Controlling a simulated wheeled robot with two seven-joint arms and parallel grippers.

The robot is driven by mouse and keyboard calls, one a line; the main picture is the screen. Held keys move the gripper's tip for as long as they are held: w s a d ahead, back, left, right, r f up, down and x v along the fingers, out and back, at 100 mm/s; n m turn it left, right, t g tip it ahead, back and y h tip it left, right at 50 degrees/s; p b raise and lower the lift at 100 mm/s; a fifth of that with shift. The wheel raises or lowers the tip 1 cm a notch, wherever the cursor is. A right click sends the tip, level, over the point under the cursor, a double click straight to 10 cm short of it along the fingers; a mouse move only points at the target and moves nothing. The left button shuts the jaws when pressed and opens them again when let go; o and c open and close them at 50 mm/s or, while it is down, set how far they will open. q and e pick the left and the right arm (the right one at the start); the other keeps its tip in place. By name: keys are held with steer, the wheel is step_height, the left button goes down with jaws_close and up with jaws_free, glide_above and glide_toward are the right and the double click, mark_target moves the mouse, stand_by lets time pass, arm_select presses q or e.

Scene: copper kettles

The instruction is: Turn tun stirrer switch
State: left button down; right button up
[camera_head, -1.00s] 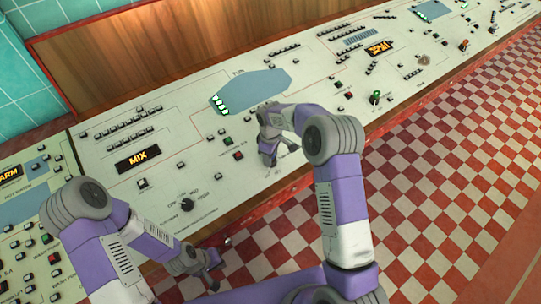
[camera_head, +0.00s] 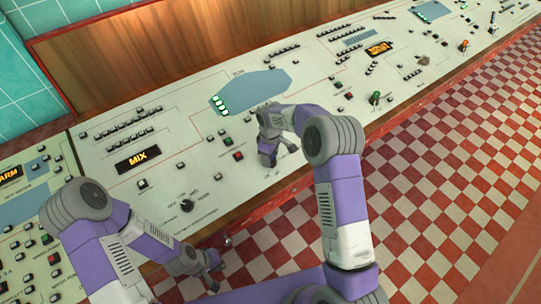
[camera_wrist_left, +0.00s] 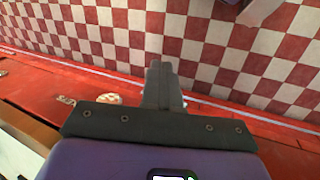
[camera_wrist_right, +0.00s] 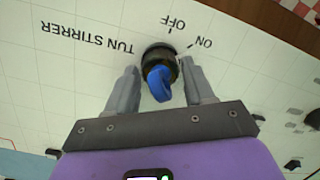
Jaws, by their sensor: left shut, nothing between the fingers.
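The tun stirrer switch (camera_wrist_right: 159,86) shows in the right wrist view. It has a round dark base and a blue handle. TUN STIRRER, OFF and ON are printed upside down around it in that view. My right gripper (camera_wrist_right: 160,70) is open, with one finger on each side of the switch. The right-hand finger is close to the dark base; whether it touches I cannot tell. In the head view my right gripper (camera_head: 269,158) is over the panel and hides the switch. My left gripper (camera_wrist_left: 161,70) is shut and empty beyond the panel's front edge; it also shows in the head view (camera_head: 215,275).
The sloping white control panel (camera_head: 300,75) has several buttons, a MIX display (camera_head: 138,158), a black rotary knob (camera_head: 187,205) and a green knob (camera_head: 375,97). A red edge runs along its front. The checkered floor (camera_head: 450,170) in front is clear.

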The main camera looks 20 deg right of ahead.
step_height(320, 180, up, 8)
steer(key=shift+f+p, duration=0.2)
steer(key=shift+p, duration=0.25)
stand_by(0.4)
